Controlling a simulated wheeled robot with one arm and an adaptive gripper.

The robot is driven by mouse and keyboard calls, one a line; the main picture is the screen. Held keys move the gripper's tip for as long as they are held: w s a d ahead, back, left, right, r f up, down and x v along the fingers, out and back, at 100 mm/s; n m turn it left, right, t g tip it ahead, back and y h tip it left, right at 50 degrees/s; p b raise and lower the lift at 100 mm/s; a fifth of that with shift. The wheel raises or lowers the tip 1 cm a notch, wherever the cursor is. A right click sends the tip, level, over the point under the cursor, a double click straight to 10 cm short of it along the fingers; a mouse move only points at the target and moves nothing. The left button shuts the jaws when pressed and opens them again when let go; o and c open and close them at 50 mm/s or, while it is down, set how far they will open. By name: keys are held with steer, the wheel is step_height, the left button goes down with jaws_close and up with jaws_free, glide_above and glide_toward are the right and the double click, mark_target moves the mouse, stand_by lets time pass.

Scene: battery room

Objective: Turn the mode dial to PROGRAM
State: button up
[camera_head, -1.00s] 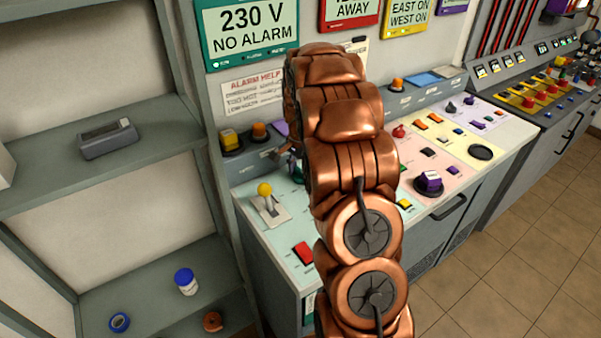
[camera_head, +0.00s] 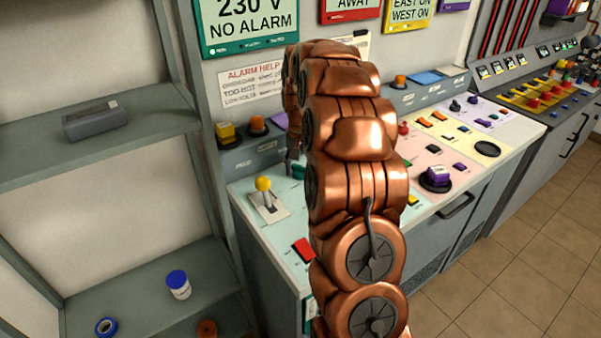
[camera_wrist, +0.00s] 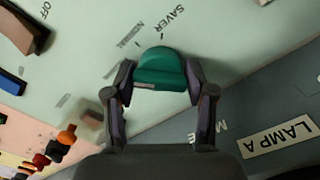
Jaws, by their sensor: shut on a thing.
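The mode dial is a teal-green knob (camera_wrist: 160,70) on the pale green panel top in the wrist view. The words SAVER and NORMAL are printed beside it; I cannot see a PROGRAM label. My gripper (camera_wrist: 158,82) has one finger on each side of the dial and is shut on it. In the head view the dial (camera_head: 298,172) shows only as a small green bit beside my arm. My gripper (camera_head: 292,158) is mostly hidden there by my copper-coloured arm.
A yellow-knobbed lever (camera_head: 264,186) and a red switch (camera_head: 303,250) are on the panel to the left of my arm. A purple dial (camera_head: 437,177) is to the right. A shelf (camera_head: 150,145) stands at the left. A LAMP A label (camera_wrist: 279,137) is on the upright face.

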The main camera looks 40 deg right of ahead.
mark_target(300, 166)
steer(key=shift+n, duration=0.6)
steer(key=shift+b, duration=0.3)
steer(key=o, duration=1)
step_height(300, 166, up, 12)
stand_by(0.5)
